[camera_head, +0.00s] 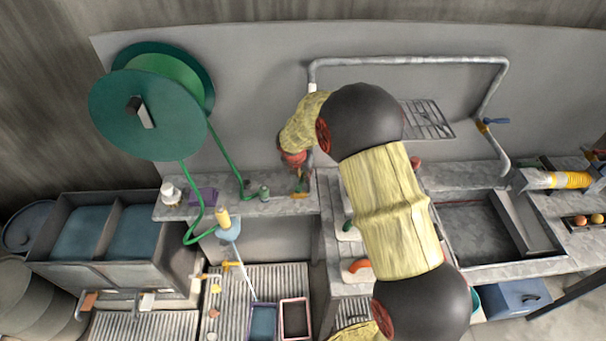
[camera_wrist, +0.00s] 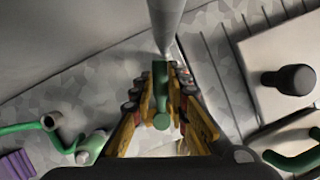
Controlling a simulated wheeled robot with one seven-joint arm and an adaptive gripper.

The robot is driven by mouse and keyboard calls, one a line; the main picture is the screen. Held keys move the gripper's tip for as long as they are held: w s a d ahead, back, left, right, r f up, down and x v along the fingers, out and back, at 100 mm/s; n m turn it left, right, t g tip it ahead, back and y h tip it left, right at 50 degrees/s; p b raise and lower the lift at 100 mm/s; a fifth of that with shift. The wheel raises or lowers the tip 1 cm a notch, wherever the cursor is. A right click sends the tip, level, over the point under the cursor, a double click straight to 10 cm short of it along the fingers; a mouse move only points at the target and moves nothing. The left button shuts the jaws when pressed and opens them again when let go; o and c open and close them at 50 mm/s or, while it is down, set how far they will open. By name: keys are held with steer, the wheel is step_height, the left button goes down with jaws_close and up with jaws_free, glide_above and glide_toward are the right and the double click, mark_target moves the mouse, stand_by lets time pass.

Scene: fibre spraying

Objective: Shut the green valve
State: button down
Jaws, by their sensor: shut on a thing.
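The green valve handle (camera_wrist: 161,88) is a narrow green bar with a rounded end, between my fingers in the wrist view. It is at the foot of a grey vertical pipe (camera_wrist: 166,22). My gripper (camera_wrist: 160,80) is shut on the handle, with one yellow-and-dark finger along each side. In the head view my gripper (camera_head: 300,184) points down at the grey counter, left of the sink area. The gripper and arm hide most of the valve there, so its angle is hard to tell.
A green hose runs from a large reel (camera_head: 135,115) to the counter, left of my gripper. A purple block (camera_head: 203,196) and a white jar (camera_head: 170,193) stand farther left. A pipe with a blue-handled valve (camera_head: 495,121) is at the right.

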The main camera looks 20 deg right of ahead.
steer(key=shift+r+p, duration=0.15)
steer(key=shift+p, duration=0.25)
steer(key=shift+a+r+n+p, duration=0.1)
steer(key=shift+n+p, duration=0.3)
steer(key=shift+p, duration=0.15)
steer(key=p, duration=0.1)
steer(key=n+p, duration=0.1)
steer(key=p, duration=0.1)
steer(key=shift+w+a+y, duration=0.2)
steer(key=shift+a+y, duration=0.05)
steer(key=shift+y, duration=0.15)
steer(key=n+p, duration=0.1)
steer(key=p, duration=0.1)
steer(key=n+p, duration=0.1)
steer(key=p, duration=0.2)
steer(key=shift+w+a+y+p, duration=0.15)
steer(key=shift+a+y+p, duration=0.15)
steer(key=shift+a+y, duration=0.1)
steer(key=shift+a+n+t+p, duration=0.1)
steer(key=shift+n+t+p, duration=0.2)
steer(key=shift+p, duration=0.4)
steer(key=shift+w, duration=0.1)
steer(key=shift+f, duration=0.2)
steer(key=c, duration=1.7)
jaws_free()
